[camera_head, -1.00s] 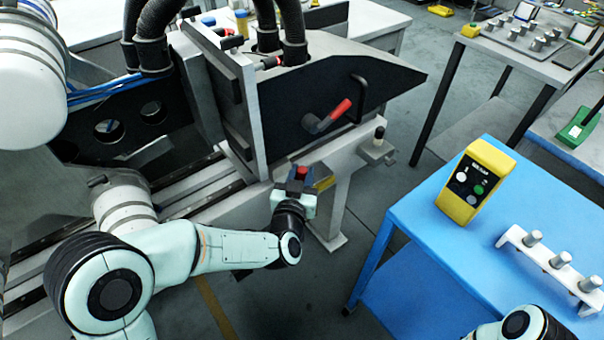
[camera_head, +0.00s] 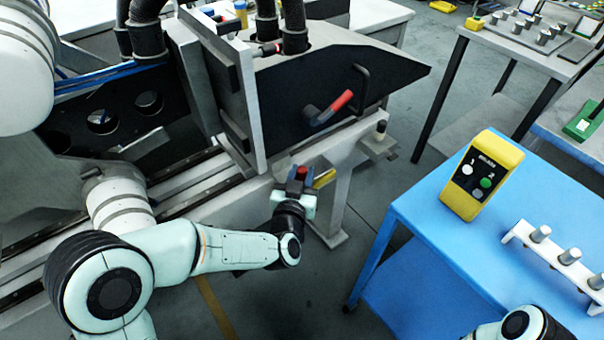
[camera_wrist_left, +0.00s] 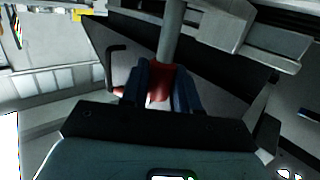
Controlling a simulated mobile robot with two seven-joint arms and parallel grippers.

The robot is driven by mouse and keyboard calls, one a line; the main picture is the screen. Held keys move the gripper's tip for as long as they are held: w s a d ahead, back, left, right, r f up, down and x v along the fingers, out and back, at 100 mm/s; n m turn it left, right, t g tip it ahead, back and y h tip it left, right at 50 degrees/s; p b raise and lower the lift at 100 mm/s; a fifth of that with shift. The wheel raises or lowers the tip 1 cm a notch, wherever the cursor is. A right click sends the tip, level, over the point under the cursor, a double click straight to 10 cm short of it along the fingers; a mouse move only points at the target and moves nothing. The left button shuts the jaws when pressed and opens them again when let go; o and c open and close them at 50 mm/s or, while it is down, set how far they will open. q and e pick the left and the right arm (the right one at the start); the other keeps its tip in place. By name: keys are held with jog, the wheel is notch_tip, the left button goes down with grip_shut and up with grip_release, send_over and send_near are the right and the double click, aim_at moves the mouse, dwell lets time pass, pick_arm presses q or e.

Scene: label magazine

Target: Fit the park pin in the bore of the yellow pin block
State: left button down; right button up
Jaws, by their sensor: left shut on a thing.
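The park pin, with a red grip (camera_head: 302,172) and a grey shaft (camera_wrist_left: 171,32), is held in my left gripper (camera_head: 297,182). In the left wrist view the blue-grey fingers of the left gripper (camera_wrist_left: 161,82) are shut on the red grip, and the shaft points away from the hand. A yellow piece (camera_head: 324,179), seemingly the pin block, shows just right of the gripper by the machine's pale bracket. The gripper partly hides it, so its bore cannot be made out. No contact between pin and block can be seen.
The machine's dark side panel (camera_head: 390,75) with a red-handled lever (camera_head: 328,108) stands behind the gripper. A blue table (camera_head: 425,225) at right carries a yellow control box (camera_head: 482,175) and a white rack (camera_head: 520,237) of grey pins. Open floor lies between.

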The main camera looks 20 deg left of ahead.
pick_arm(q)
jog(key=shift+a+f+b, duration=0.1)
jog(key=shift+f+b, duration=0.25)
jog(key=shift+f, duration=0.15)
pick_arm(e)
jog(key=shift+s+a+f, duration=0.1)
jog(key=shift+s+f, duration=0.05)
jog(key=shift+f, duration=0.3)
